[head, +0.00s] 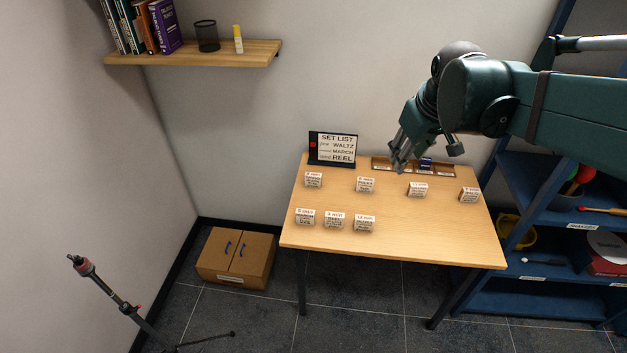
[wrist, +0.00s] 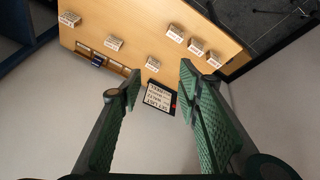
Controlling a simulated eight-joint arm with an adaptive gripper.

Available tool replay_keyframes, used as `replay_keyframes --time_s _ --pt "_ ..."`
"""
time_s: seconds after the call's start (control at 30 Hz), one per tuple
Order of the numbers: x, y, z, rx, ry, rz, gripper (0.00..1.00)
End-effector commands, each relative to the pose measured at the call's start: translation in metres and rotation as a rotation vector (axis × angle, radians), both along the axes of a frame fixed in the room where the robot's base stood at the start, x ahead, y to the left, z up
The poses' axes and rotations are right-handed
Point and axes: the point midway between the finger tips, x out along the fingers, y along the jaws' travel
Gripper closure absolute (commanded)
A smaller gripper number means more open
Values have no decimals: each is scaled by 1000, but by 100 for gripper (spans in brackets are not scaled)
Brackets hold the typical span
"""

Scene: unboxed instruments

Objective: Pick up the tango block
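The back row holds blocks at the left (head: 314,180), centre-left (head: 365,185), centre-right (head: 417,190) and right (head: 469,195). The front row has a left block (head: 305,217), a middle block (head: 334,220) and a right block (head: 364,223). Their print is too small to tell surely which is the tango block. My gripper (head: 427,152) is open and empty, above the table's back edge. The wrist view shows its fingers (wrist: 159,85) spread apart, with the blocks beyond.
A set list sign (head: 334,148) reading waltz, march, reel stands at the table's back. A slotted wooden tray (head: 381,164) holding a dark blue item (head: 426,162) lies beside it. A blue shelf unit (head: 535,195) stands right. The table's front right is clear.

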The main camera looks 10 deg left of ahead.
Motion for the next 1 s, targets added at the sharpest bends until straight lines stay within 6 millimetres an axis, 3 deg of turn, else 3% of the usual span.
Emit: replay_keyframes --time_s 0.57,1.0 --pt "98 51 -22 -73 78 209 66" --pt "167 96 -59 -121 135 371 66"
